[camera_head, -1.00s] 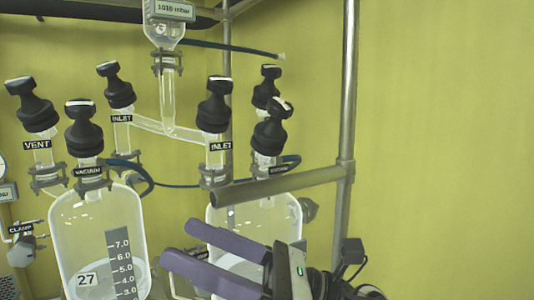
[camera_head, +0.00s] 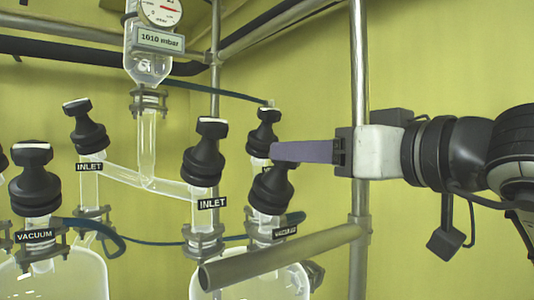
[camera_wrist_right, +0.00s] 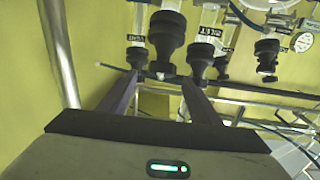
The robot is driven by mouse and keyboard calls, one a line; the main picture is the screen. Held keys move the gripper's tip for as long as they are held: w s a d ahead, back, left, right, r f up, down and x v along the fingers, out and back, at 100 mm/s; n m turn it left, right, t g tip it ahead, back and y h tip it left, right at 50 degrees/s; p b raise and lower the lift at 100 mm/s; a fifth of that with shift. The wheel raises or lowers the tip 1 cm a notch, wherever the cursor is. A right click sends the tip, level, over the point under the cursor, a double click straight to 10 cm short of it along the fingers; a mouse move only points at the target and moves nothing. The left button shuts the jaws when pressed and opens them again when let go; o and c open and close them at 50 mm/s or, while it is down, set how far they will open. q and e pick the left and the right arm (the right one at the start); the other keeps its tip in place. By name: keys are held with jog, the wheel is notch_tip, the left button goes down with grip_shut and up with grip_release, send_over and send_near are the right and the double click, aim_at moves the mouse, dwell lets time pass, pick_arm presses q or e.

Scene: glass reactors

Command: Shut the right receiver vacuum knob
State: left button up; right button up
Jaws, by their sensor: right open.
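The right receiver vacuum knob (camera_head: 272,190) is a black knob on a glass neck above the right receiver (camera_head: 250,284), with a dark label below it. My right gripper (camera_head: 273,152) reaches in from the right, its purple finger at the knob's top and hiding part of it. In the right wrist view, the two fingers (camera_wrist_right: 160,78) are apart, with a large black knob, likely this one (camera_wrist_right: 167,38), beyond the gap between the tips. I cannot tell whether they touch it. My left gripper is not in view.
Black inlet knobs (camera_head: 204,155) and (camera_head: 85,130) and a left vacuum knob (camera_head: 35,180) stand to the left. Another black knob (camera_head: 263,130) is just behind the fingertip. A metal bar (camera_head: 285,257) crosses below; an upright pole (camera_head: 358,100) stands by the gripper.

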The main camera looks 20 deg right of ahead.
jog(key=w, duration=0.2)
jog(key=w+a+p, duration=0.1)
jog(key=w, duration=0.5)
jog(key=shift+a+p, duration=0.3)
jog(key=shift+p, duration=0.1)
jog(key=shift+w+a, duration=0.1)
jog(key=shift+w, duration=0.25)
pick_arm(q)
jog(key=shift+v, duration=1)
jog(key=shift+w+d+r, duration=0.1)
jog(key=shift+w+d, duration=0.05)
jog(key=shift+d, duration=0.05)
pick_arm(e)
jog(key=shift+c, duration=0.4)
jog(key=c, duration=1)
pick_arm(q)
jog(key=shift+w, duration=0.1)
pick_arm(e)
jog(key=shift+m+h, duration=0.3)
jog(key=shift+m, duration=0.1)
